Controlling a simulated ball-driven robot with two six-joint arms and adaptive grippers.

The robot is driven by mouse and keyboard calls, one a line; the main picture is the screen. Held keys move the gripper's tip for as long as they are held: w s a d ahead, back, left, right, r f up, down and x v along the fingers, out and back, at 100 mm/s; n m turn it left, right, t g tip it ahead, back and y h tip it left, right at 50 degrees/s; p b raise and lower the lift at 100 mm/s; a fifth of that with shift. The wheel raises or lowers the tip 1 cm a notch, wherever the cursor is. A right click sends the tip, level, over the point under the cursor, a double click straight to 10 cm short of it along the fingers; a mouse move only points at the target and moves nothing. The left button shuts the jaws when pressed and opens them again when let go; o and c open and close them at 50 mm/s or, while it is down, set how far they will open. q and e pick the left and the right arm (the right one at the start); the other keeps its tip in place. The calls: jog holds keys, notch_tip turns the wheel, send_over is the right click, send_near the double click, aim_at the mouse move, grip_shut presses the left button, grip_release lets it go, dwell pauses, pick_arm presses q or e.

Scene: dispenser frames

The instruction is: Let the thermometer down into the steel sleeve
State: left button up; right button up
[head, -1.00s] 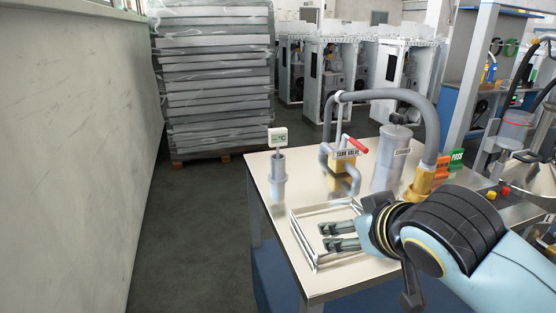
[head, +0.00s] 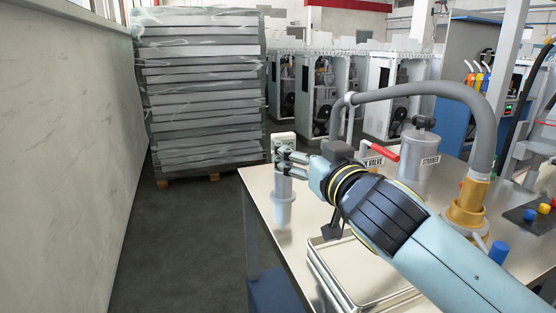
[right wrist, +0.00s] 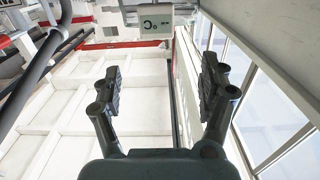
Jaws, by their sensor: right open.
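The thermometer has a pale square head (head: 283,138) and stands upright at the steel sleeve (head: 283,209), near the table's left edge. The sleeve is a grey upright cylinder with a wider collar. My right gripper (head: 281,161) is open at the thermometer, just below its head. Its fingers cover the part between head and sleeve, so I cannot tell how deep the stem sits. In the right wrist view the open fingers (right wrist: 160,66) are spread wide with nothing held between them. The thermometer head (right wrist: 156,20) with a °C display shows upside down beyond the fingertips. My left gripper is not in view.
An empty metal tray (head: 372,300) lies under my right arm. A valve with a red handle (head: 379,151), a strainer canister (head: 416,158) and a grey hose (head: 440,88) on a brass fitting (head: 468,205) stand to the right. The floor left of the table is clear.

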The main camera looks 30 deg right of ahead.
aim_at(285, 136)
jog(key=x, duration=0.3)
jog(key=f+x, duration=0.1)
jog(key=x, duration=0.2)
jog(key=shift+w+f, duration=0.1)
jog(key=x, duration=0.3)
jog(key=p+x, duration=0.1)
jog(key=shift+w+d+r, duration=0.15)
jog(key=shift+d+r, duration=0.05)
jog(key=shift+r, duration=0.15)
jog(key=shift+w+d+f, duration=0.1)
jog(key=shift+w, duration=0.4)
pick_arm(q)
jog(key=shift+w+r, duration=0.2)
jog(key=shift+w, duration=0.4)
pick_arm(e)
jog(key=shift+s, duration=0.1)
jog(key=c, duration=1.3)
